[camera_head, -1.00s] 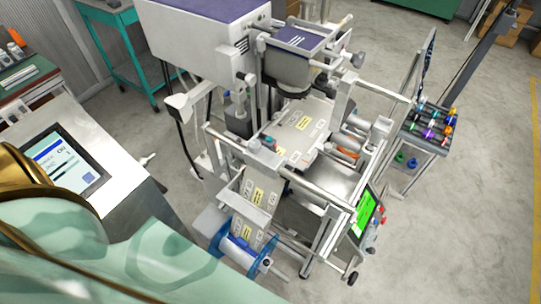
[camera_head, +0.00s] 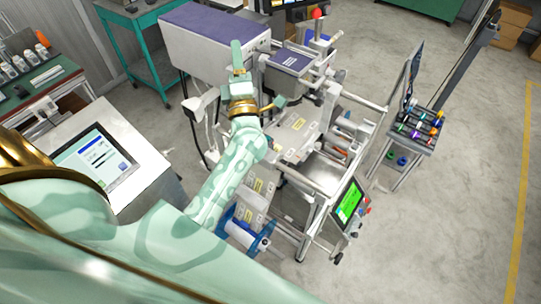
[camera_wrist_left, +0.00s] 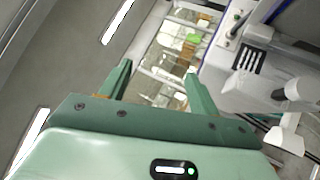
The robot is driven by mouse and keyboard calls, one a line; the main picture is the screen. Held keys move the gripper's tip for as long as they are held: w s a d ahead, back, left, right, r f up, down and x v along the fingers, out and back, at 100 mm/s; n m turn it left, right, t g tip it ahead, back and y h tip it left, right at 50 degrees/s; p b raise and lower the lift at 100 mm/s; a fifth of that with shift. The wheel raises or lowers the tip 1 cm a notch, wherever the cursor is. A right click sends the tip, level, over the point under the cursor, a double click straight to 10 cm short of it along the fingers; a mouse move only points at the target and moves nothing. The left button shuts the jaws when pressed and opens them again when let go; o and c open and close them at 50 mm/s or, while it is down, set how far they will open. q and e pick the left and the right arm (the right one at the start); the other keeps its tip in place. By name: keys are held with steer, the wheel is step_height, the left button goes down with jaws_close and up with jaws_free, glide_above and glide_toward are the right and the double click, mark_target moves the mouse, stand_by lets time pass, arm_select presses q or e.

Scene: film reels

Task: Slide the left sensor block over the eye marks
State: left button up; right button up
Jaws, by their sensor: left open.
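The printed web (camera_head: 290,138) runs over the machine's slanted bed, with pale strips and yellow labels. A lower stretch of web (camera_head: 258,188) shows beside my forearm. I cannot pick out the eye marks for sure at this size. The left sensor block is not clearly seen; my left arm covers much of the rail area where it may sit. My left gripper is raised above the machine, beside the purple-topped housing, with its fingers apart and nothing between them in the left wrist view (camera_wrist_left: 158,72). My right gripper is out of view.
The purple-topped housing (camera_head: 212,42) stands close behind my gripper. A blue reel (camera_head: 242,232) is at the machine's front, a green-lit panel (camera_head: 349,204) at its right. A touchscreen console (camera_head: 97,158) stands left; a cart of coloured rolls (camera_head: 418,128) stands right.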

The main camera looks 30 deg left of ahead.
arm_select(q)
steer(key=s+a+n+g+y, duration=0.2)
steer(key=a+n+g+y, duration=0.25)
steer(key=n+g, duration=0.45)
steer(key=n+g+h+p, duration=0.2)
steer(key=n+g+h, duration=0.7)
steer(key=n+h, duration=1)
glide_above(270, 155)
step_height(270, 155, down, 13)
steer(key=m, duration=0.1)
steer(key=shift+h, duration=0.45)
step_height(270, 155, down, 15)
steer(key=b, duration=0.8)
steer(key=shift+f, duration=0.55)
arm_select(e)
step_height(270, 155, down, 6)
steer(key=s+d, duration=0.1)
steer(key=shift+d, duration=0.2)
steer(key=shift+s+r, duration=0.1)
